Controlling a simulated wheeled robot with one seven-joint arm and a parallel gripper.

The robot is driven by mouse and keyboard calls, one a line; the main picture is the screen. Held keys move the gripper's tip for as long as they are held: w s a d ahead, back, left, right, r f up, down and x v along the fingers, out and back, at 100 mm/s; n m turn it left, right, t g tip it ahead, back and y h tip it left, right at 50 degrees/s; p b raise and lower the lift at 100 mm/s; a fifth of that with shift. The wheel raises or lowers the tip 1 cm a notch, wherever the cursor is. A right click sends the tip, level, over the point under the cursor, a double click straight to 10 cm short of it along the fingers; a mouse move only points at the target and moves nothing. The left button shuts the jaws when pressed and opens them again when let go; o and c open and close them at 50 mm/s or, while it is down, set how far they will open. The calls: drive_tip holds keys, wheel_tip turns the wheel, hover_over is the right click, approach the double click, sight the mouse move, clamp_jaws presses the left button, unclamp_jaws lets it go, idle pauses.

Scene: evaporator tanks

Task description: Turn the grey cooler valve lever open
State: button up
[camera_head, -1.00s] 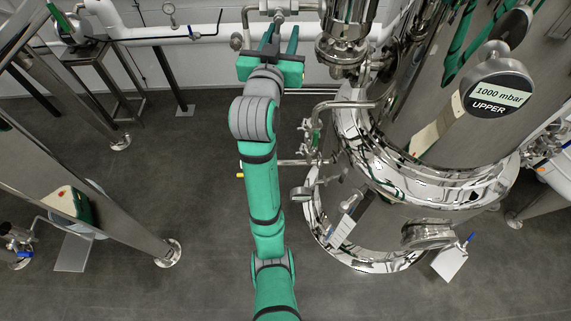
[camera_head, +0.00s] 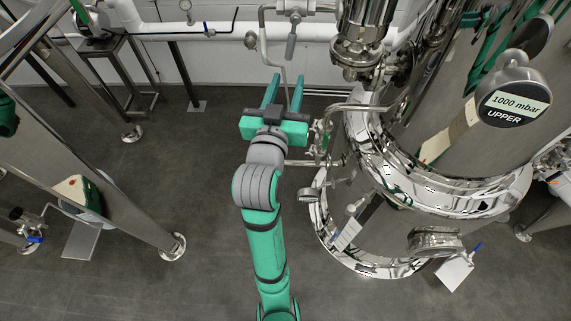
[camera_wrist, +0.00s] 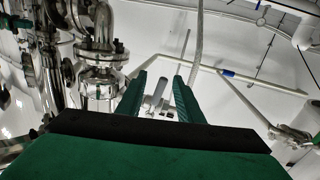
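The grey cooler valve lever (camera_head: 291,45) hangs down from a small valve (camera_head: 295,18) on the pipework at the back wall. In the wrist view a grey lever-like part (camera_wrist: 160,88) shows between my two fingers, seemingly beyond their tips. The wrist view also shows my gripper (camera_wrist: 163,76) open.
A large shiny tank (camera_head: 430,160) stands to the right, with thin pipes and fittings (camera_head: 322,140) close beside my gripper. A white pipe (camera_head: 220,30) runs along the back wall. Metal frame legs (camera_head: 100,165) stand at the left. The floor (camera_head: 215,150) left of my arm is clear.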

drive_tip(key=s+f+n+y, duration=0.1)
drive_tip(key=s+f, duration=0.4)
drive_tip(key=f, duration=0.4)
drive_tip(key=s+f+n+y, duration=0.1)
drive_tip(key=s+f, duration=0.4)
drive_tip(key=f, duration=0.3)
drive_tip(key=shift+f+g, duration=0.35)
drive_tip(key=shift+g, duration=0.05)
